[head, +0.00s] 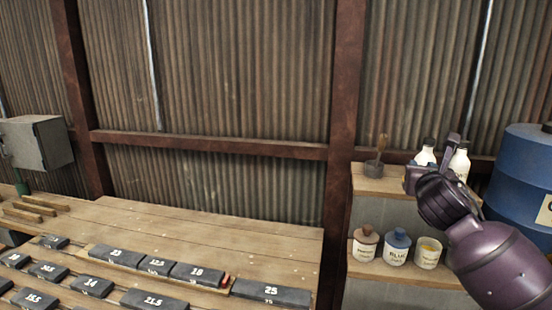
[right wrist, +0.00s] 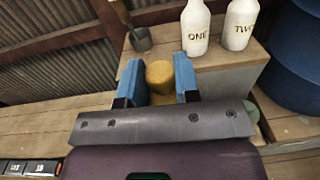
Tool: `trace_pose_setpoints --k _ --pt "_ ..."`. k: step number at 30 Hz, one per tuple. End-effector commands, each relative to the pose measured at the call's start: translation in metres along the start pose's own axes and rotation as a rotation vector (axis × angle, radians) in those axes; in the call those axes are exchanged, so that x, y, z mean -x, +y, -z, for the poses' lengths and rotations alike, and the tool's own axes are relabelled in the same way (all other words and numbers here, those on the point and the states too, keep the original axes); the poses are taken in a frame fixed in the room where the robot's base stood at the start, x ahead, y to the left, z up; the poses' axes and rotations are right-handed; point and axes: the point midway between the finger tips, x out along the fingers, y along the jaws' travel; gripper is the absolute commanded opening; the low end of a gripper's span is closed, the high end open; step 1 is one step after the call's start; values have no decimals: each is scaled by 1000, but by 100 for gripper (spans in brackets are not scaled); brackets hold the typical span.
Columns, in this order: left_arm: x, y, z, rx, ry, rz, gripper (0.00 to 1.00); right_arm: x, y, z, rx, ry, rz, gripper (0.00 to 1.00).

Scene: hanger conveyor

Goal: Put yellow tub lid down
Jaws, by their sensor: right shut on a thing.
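My right gripper (head: 430,168) is at the upper shelf, in front of the white bottles. In the right wrist view its blue fingers (right wrist: 158,88) are shut on the yellow tub lid (right wrist: 159,74), a round yellow piece. The lid is hidden behind the gripper in the head view. A white tub (head: 428,254) with yellow showing at its open top stands on the lower shelf, below the gripper. Whether the lid touches the upper shelf (head: 376,184) I cannot tell. My left gripper is not in view.
A tub with a brown lid (head: 364,245) and one with a blue lid (head: 397,247) stand left of the open tub. A dark pot with a brush (head: 374,168) and two white bottles (head: 426,152) are on the upper shelf. A blue barrel (head: 515,175) stands right.

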Motion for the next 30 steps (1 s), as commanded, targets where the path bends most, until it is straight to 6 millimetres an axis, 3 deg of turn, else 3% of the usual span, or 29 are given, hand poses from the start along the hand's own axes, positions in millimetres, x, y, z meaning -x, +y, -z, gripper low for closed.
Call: trace_pose_setpoints --k 3,9,18,24,30 --pt "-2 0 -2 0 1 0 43 34 28 34 -1 6 -82 8" --pt "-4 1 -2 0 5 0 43 98 64 93 -3 8 -203 8" --pt "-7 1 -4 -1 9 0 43 179 86 172 -4 8 -286 8" --pt "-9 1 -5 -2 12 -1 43 208 84 214 -2 6 -289 7" --pt "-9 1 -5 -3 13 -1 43 218 77 233 -1 1 -278 7"
